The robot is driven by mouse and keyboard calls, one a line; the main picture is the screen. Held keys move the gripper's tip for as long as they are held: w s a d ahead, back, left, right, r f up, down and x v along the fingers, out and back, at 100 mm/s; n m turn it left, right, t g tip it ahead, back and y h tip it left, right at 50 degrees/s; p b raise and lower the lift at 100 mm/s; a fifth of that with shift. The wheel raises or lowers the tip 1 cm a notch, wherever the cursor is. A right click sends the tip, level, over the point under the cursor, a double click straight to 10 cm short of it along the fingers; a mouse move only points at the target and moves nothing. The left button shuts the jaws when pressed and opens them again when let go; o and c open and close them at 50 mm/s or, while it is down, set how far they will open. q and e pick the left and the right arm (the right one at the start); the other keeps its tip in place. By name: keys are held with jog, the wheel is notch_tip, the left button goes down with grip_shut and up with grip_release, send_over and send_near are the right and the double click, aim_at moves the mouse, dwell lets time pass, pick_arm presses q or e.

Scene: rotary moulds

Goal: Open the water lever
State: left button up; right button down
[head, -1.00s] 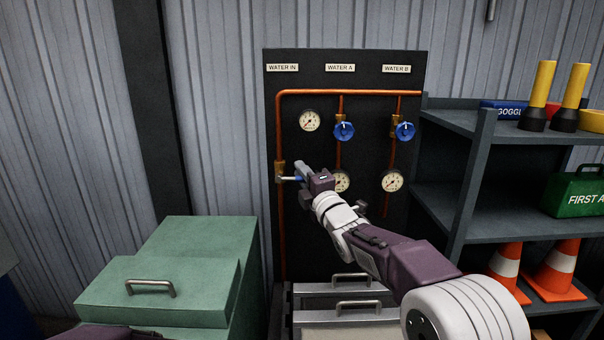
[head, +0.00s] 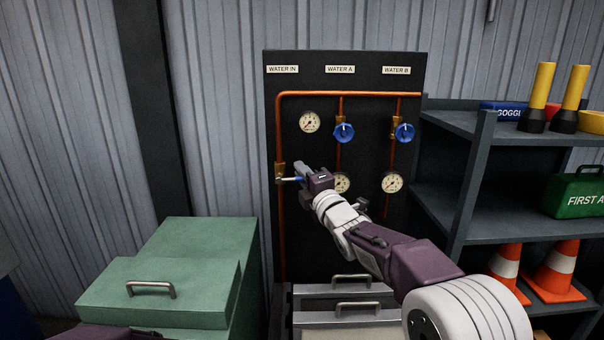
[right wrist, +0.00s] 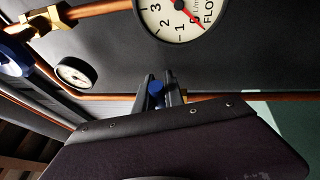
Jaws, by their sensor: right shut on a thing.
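The water lever (head: 289,180) is a metal arm with a blue grip at the brass valve (head: 280,171) on the left copper pipe, below the WATER IN label (head: 282,68). It points sideways to the right, across the pipe. My right gripper (head: 301,175) is shut on its blue grip. In the right wrist view the blue grip (right wrist: 156,88) shows between the two fingers (right wrist: 162,95). The fingers hide part of the lever. My left gripper is out of view.
A flow gauge (head: 310,121) sits above the lever. Blue valve knobs (head: 344,132) (head: 404,132) and more gauges (head: 392,181) are to the right on the black panel (head: 355,235). A green chest (head: 160,285) stands front left, shelves (head: 465,175) at right.

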jog(key=a+r+n+g+h+p, duration=0.1)
jog(key=a+n+p, duration=0.1)
jog(key=n+p, duration=0.2)
jog(key=a+r+n+g+h+p, duration=0.2)
jog(key=n+p, duration=0.3)
jog(key=p, duration=0.3)
jog(key=a+r+n+g+h+p, duration=0.2)
jog(key=n+p, duration=0.3)
jog(key=p, duration=0.2)
jog(key=shift+a, duration=0.1)
jog(key=shift+f, duration=0.15)
jog(key=c, duration=1.4)
grip_release()
jog(key=shift+c, duration=0.2)
jog(key=shift+s, duration=0.1)
